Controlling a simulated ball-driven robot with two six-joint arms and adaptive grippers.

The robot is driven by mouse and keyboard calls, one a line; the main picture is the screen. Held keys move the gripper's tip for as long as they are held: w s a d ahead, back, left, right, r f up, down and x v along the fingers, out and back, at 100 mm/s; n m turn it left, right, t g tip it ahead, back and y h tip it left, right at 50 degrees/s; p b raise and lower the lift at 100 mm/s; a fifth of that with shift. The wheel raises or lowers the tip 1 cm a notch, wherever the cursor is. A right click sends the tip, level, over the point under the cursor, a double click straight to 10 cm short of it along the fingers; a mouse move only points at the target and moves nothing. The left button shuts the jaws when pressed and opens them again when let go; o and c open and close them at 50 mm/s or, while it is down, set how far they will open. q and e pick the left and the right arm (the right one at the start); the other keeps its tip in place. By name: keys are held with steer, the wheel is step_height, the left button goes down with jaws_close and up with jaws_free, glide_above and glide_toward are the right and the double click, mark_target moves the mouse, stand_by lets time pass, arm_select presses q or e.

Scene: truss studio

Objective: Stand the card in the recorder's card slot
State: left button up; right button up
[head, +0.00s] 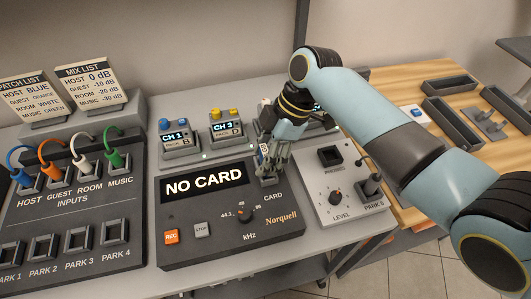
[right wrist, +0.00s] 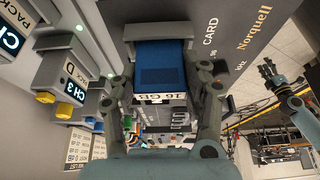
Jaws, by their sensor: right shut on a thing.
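The recorder (head: 210,255) is a dark box; its display (head: 205,182) reads NO CARD. Its card slot (head: 268,181) is a small grey block above the word CARD. My right gripper (head: 268,163) is directly over the slot and shut on the card (head: 264,149). In the right wrist view the card (right wrist: 160,65) is blue with a white 16 GB label edge, between both fingers. Its far end meets the grey slot block (right wrist: 160,31); I cannot tell how deep it sits. My left gripper (right wrist: 268,70) is small at the right of that view, its jaws unclear.
Channel packs (head: 227,127) stand close behind the recorder. A level box (head: 345,190) with a phones socket stands to its right, and the patch panel (head: 75,205) with coloured plugs to its left. A wooden table (head: 410,100) holds dark trays (head: 455,120).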

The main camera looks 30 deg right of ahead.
steer(key=shift+p, duration=0.55)
stand_by(0.5)
steer(key=shift+f+b, duration=0.4)
steer(key=shift+f, duration=0.15)
stand_by(0.3)
steer(key=o, duration=0.8)
steer(key=shift+c, duration=0.2)
steer(key=shift+r, duration=0.1)
steer(key=p+v, duration=0.7)
steer(key=v, duration=0.4)
steer(key=shift+p, duration=0.4)
